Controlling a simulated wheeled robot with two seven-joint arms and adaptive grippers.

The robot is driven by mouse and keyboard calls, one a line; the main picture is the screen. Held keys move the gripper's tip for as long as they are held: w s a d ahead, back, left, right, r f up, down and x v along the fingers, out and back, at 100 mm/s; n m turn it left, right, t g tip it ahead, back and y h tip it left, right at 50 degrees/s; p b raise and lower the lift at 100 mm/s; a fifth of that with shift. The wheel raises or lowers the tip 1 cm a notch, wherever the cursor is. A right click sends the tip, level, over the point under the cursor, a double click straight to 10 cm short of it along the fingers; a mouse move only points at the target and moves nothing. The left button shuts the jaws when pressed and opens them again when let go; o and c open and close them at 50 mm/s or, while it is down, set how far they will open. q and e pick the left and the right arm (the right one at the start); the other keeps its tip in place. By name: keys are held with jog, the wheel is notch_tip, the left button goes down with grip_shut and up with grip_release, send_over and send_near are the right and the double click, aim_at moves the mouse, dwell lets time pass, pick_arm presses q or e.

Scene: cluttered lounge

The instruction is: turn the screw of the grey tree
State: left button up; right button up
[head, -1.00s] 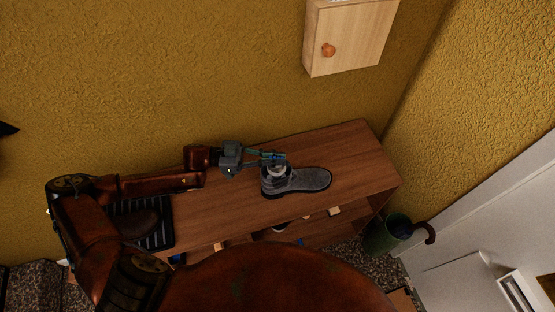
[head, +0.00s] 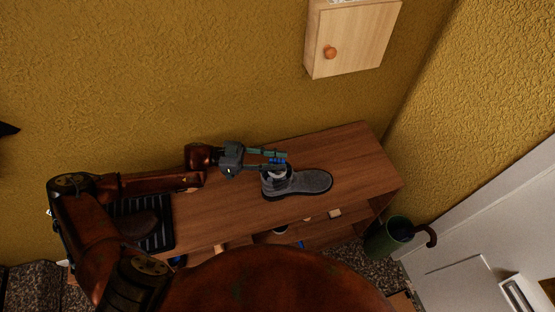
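A grey ankle boot (head: 308,183) lies on the wooden shelf unit, its toe to the right. A pale grey piece, perhaps part of the grey tree (head: 280,173), shows in the boot's opening; its screw is too small to make out. My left gripper (head: 286,160) is at the boot's opening, over its left end. Its two fingers are spread apart, with blue parts between them near the tips. I cannot tell whether the fingers touch the tree. My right gripper is not in view.
The wooden shelf unit (head: 352,152) has free room right of and behind the boot. A dark shoe (head: 139,225) sits on a ridged black tray (head: 165,236) at left. A wall cabinet (head: 352,42) hangs above; a green bin (head: 385,241) with an umbrella handle stands at right.

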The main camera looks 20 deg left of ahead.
pick_arm(q)
jog(key=v, duration=1.2)
